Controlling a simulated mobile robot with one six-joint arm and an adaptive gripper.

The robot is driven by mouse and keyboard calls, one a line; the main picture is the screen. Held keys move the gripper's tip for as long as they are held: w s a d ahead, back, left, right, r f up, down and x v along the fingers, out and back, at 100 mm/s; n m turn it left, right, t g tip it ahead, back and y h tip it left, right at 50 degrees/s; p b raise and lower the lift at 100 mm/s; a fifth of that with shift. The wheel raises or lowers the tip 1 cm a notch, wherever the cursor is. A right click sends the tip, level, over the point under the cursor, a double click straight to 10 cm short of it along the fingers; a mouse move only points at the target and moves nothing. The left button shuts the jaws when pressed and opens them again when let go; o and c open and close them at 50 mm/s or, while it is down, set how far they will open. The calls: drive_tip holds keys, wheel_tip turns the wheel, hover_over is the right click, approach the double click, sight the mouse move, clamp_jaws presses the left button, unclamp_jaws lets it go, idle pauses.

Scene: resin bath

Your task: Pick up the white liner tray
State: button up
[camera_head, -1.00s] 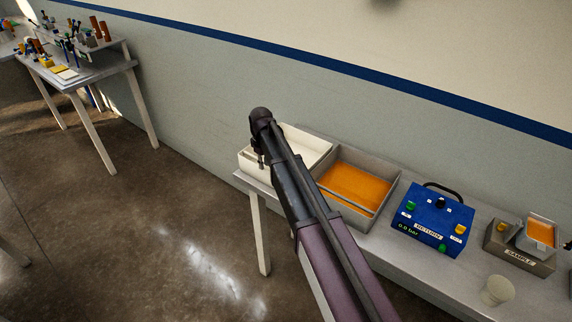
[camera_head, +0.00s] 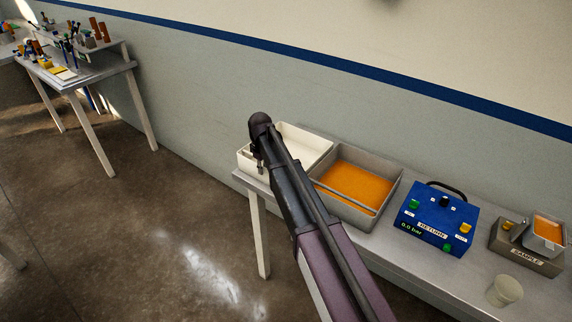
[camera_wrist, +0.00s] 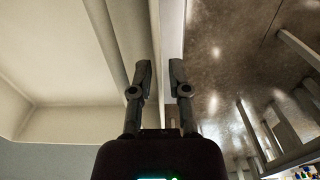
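The white liner tray (camera_head: 307,139) sits at the left end of the grey bench, beside the grey resin bath. My arm crosses in front of it and hides part of its near side. My gripper (camera_wrist: 161,66) is at the tray's near left wall, and its tips are hard to make out in the head view. In the wrist view the tray's pale interior (camera_wrist: 50,60) fills the left side. The two fingers stand apart, with a pale wall strip running between them. I cannot tell whether either finger touches it.
The grey bath (camera_head: 390,185) holds orange resin. To its right are a blue control box (camera_head: 438,222), a sample holder (camera_head: 525,258) and a pale cup (camera_head: 504,291). The wall is close behind the bench. Open floor lies in front, and another table (camera_head: 85,75) stands far left.

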drive_tip(key=shift+f+b, duration=0.7)
drive_tip(key=shift+f, duration=0.25)
clamp_jaws()
